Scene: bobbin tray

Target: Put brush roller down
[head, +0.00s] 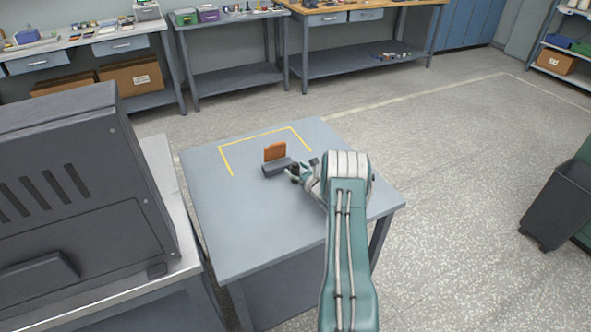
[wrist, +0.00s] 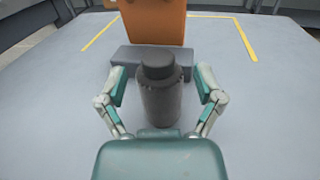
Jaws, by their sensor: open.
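A dark grey cylinder with a narrower end, which I take as the brush roller (wrist: 160,100), is between the fingers of my gripper (wrist: 160,82) in the wrist view. Both fingers are spread, with a gap on each side of it. In the head view my gripper (head: 305,172) is low over the grey table, and a small dark part of the roller (head: 294,173) shows at its fingers. I cannot see the roller's underside, so its contact with the table is unclear.
Just beyond the roller is a grey block (head: 275,168) with an upright orange piece (head: 275,152). Yellow tape (head: 257,137) marks part of the table (head: 240,230). A large dark machine (head: 80,185) stands to the left. The table's near left part is clear.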

